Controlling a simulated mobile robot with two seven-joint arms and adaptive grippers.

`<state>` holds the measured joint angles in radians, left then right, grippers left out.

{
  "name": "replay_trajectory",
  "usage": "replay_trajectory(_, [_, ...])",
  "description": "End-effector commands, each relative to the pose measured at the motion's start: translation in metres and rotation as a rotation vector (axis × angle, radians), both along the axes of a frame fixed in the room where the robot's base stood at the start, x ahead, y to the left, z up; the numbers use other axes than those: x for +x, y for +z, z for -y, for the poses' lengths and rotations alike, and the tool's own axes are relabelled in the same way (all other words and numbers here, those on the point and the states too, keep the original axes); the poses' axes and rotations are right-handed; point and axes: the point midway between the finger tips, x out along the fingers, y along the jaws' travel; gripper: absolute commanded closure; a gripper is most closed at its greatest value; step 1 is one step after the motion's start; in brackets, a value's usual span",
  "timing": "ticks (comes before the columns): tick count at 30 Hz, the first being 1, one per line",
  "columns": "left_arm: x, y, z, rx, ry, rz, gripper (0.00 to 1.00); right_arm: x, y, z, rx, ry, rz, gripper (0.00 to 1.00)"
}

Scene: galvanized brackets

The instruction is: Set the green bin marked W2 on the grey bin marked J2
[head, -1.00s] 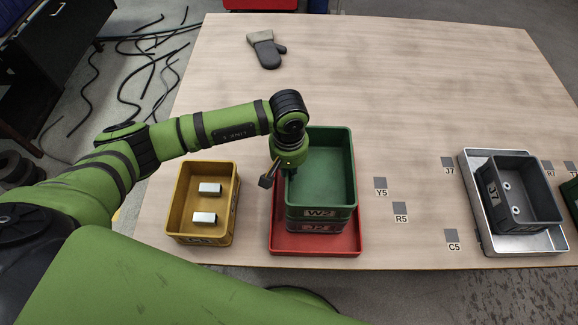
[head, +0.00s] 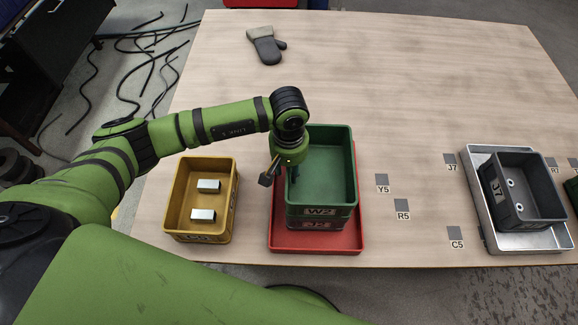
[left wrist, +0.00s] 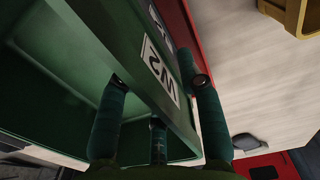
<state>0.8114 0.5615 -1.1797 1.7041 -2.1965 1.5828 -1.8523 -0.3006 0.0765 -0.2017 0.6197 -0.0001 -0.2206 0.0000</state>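The green bin marked W2 (head: 335,162) sits upright on the bin below it, both stacked on the red tray (head: 345,243). The lower bin, the grey one marked J2 (head: 314,225), shows only as a dark band under the green bin, with a blurred label. My left gripper (head: 281,180) is at the green bin's left side. In the left wrist view, its fingers (left wrist: 158,95) stand apart on either side of the green wall, near the W2 label, with space between finger and wall. My right gripper does not show.
A yellow bin (head: 233,200) with two metal blocks stands left of the red tray. A grey bin (head: 545,190) stands in a metal tray (head: 480,205) at the right. Labelled grey squares lie between. A mitt (head: 267,50) lies at the back; the table's middle is clear.

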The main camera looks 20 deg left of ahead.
Motion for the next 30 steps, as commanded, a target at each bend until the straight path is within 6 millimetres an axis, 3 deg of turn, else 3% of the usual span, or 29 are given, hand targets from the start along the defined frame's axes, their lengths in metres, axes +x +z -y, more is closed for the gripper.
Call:
replay_trajectory(5, [0.0,0.003,0.0,-0.001,0.0,0.0,0.64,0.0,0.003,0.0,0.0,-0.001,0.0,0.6])
replay_trajectory(10, [0.0,0.022,0.001,-0.002,0.0,-0.001,0.64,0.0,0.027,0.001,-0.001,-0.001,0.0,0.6])
replay_trajectory(12, [0.002,0.027,0.0,-0.003,-0.002,0.008,0.64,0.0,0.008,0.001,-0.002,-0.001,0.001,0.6])
replay_trajectory(18, [0.002,0.074,0.0,-0.003,-0.001,0.009,0.64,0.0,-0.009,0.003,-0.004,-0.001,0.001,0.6])
replay_trajectory(24, [0.001,0.112,0.0,-0.001,-0.001,0.006,0.64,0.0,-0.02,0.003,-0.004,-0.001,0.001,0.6])
replay_trajectory(30, [0.0,0.13,0.0,0.0,-0.001,0.001,0.64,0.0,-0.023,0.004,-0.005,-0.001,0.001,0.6])
